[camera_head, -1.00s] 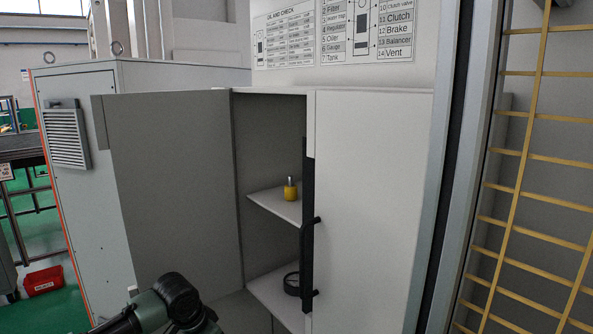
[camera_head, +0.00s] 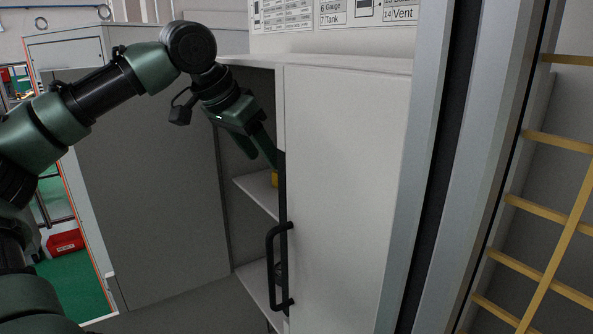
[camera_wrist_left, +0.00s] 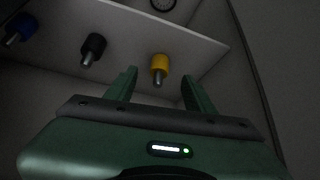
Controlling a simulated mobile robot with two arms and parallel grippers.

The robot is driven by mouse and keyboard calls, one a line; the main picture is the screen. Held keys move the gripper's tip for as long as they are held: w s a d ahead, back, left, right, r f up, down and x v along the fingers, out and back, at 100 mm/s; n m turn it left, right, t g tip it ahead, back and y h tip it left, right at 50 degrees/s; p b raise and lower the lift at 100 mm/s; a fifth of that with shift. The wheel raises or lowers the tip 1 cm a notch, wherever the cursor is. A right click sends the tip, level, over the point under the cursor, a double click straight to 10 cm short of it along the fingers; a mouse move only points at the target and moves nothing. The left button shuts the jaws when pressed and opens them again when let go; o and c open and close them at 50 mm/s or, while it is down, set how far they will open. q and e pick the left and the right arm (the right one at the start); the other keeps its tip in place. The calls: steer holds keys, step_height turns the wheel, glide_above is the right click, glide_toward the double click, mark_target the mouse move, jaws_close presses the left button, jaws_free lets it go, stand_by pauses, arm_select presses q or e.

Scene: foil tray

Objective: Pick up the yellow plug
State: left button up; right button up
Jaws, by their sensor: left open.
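The yellow plug (camera_head: 274,179) stands on the upper shelf (camera_head: 258,192) inside the cabinet, mostly hidden behind my left gripper and the closed door's edge in the head view. In the left wrist view the yellow plug (camera_wrist_left: 160,64), with its grey metal pin, shows between and beyond the two fingertips. My left gripper (camera_head: 269,156) is at the cabinet opening, its fingers pointing in at the plug. In the wrist view the left gripper (camera_wrist_left: 160,75) is open and empty, with fingers apart on either side of the plug. My right gripper is not in view.
A black plug (camera_wrist_left: 93,45) and a blue plug (camera_wrist_left: 19,29) stand in a row with the yellow one. The right cabinet door (camera_head: 345,190) with its black handle (camera_head: 272,268) narrows the opening. The left door (camera_head: 150,200) is open.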

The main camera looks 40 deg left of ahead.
mark_target(278, 172)
arm_select(q)
steer(key=shift+w+d+f+p, duration=0.15)
steer(key=shift+w+f, duration=0.15)
steer(key=shift+w, duration=0.3)
steer(key=shift+w+f+p, duration=0.15)
steer(key=shift+w+f, duration=0.15)
steer(key=shift+w, duration=0.25)
steer(key=shift+s+f, duration=0.2)
steer(key=shift+s, duration=0.1)
steer(key=p+x, duration=0.2)
steer(key=shift+s+f+p, duration=0.15)
steer(key=shift+s+p, duration=0.05)
steer(key=shift+p, duration=0.15)
steer(key=shift+w+f, duration=0.95)
steer(key=shift+w, duration=0.1)
steer(key=shift+f, duration=0.15)
steer(key=shift+s, duration=0.2)
steer(key=c, duration=1)
jaws_close()
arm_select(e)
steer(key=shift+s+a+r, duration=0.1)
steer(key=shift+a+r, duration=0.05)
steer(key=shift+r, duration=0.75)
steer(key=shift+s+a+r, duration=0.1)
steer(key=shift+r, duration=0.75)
